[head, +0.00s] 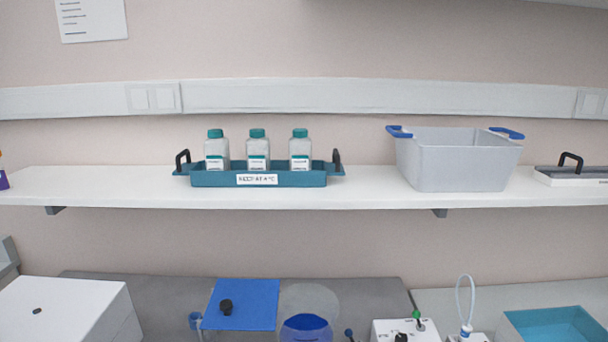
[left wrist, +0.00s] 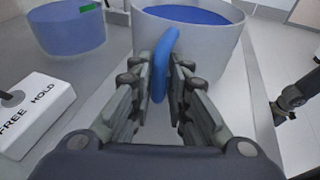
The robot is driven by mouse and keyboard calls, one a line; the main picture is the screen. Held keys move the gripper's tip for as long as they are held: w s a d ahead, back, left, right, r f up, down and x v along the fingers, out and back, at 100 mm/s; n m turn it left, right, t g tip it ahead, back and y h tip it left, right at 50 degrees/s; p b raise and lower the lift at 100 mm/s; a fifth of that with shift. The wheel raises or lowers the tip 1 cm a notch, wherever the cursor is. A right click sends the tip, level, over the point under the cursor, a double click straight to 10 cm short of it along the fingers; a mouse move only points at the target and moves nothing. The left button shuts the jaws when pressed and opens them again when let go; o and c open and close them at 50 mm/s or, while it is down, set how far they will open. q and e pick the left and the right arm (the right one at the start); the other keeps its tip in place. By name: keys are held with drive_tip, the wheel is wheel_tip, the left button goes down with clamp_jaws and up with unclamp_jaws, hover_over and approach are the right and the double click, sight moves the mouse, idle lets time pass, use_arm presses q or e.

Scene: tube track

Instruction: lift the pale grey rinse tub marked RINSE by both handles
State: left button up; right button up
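In the left wrist view a pale grey round-walled tub (left wrist: 205,42) with blue inside stands on the grey bench. Its near blue handle (left wrist: 165,50) points toward the camera. My left gripper (left wrist: 162,75) has one finger on each side of this handle and looks closed on it. No RINSE mark shows on the visible wall. The tub's far handle is hidden. A dark jointed part (left wrist: 293,98) at the right edge looks like my right gripper; its fingers are not clear. Neither gripper shows in the head view.
A blue vessel (left wrist: 66,28) and a white FREE/HOLD block (left wrist: 35,112) stand left of the tub. In the head view a shelf (head: 375,200) holds a teal bottle tray (head: 210,180) and another grey tub (head: 462,168) with blue handles.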

use_arm(q)
drive_tip(key=o, duration=0.4)
drive_tip(key=shift+w+d+r, duration=0.1)
drive_tip(key=shift+r, duration=0.15)
drive_tip(key=o, duration=0.4)
drive_tip(key=shift+o, duration=0.2)
drive_tip(key=shift+f, duration=0.15)
